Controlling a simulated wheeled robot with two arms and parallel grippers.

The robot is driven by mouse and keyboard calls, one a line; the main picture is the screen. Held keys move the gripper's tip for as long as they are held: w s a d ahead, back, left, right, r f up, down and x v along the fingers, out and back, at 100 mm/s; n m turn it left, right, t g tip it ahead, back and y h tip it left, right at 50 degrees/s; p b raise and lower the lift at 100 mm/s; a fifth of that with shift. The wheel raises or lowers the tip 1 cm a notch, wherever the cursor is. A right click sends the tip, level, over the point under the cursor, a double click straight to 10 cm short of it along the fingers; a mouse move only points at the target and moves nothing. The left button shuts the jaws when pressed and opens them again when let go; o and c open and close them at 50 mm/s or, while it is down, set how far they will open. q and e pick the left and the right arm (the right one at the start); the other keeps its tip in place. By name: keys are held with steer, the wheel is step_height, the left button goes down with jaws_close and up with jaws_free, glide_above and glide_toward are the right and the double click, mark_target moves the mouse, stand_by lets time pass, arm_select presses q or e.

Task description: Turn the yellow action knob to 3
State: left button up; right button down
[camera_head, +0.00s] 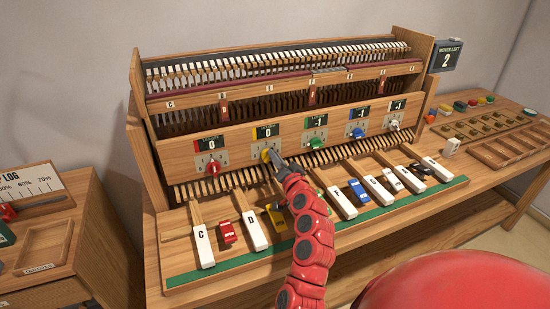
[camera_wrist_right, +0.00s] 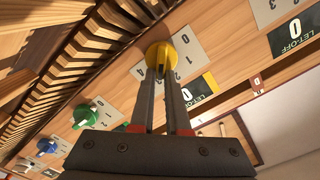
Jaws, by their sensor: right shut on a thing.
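The yellow knob (camera_head: 265,155) sits on the upright wooden panel, second from the left in a row of knobs. The display above it (camera_head: 265,132) reads 0. My right gripper (camera_head: 273,158) reaches it from the front, its fingers shut on the knob. In the right wrist view the yellow knob (camera_wrist_right: 160,52) shows beyond the fingertips (camera_wrist_right: 165,75), which close on its middle. A pale plate (camera_wrist_right: 186,42) with marks including 0, 1, 2 and 4 lies around it. The fingers partly hide the knob and its pointer is unclear. My left gripper is out of view.
A red knob (camera_head: 212,168) is left of it; green (camera_head: 315,145), blue (camera_head: 358,133) and white (camera_head: 395,125) knobs are to the right. Several keys and small coloured blocks lie below. A sign (camera_head: 446,55) reads "MOVES LEFT 2".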

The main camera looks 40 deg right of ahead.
stand_by(0.3)
steer(key=c, duration=0.9)
jaws_free()
steer(key=shift+s, duration=0.1)
steer(key=b+v, duration=0.1)
steer(key=v, duration=0.5)
steer(key=b+v, duration=0.1)
steer(key=v, duration=0.5)
steer(key=shift+d+f, duration=0.1)
steer(key=shift+f, duration=0.15)
steer(key=p+v, duration=0.5)
steer(key=p, duration=0.1)
steer(key=shift+s+r, duration=0.1)
steer(key=shift+s, duration=0.05)
